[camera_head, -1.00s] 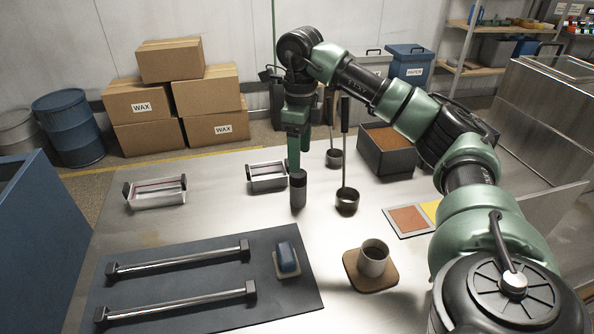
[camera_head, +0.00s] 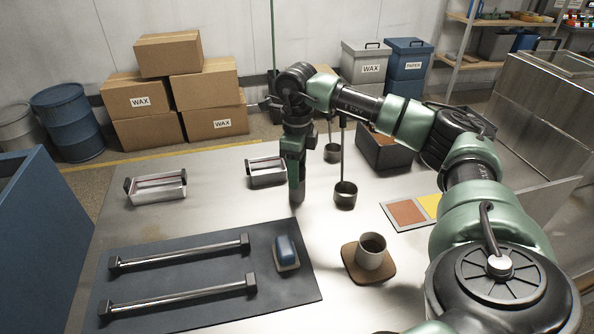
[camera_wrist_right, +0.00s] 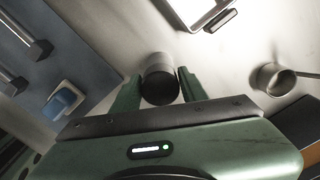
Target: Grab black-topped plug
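The black-topped plug (camera_wrist_right: 158,72) is a short upright cylinder with a grey body and a dark top, standing on the metal table. In the right wrist view it is between the two green fingers of my right gripper (camera_wrist_right: 160,90); a small gap shows beside the left finger, so the gripper looks open around it. In the head view my right gripper (camera_head: 296,180) points straight down over the plug and hides most of it. My left gripper is in neither view.
A ladle-like cup (camera_head: 345,196) with a tall handle stands close to the right. A metal mould (camera_head: 267,172) is behind left. A blue block (camera_head: 287,251) lies on the dark mat (camera_head: 210,288), and a mug (camera_head: 371,252) sits on a wooden coaster in front.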

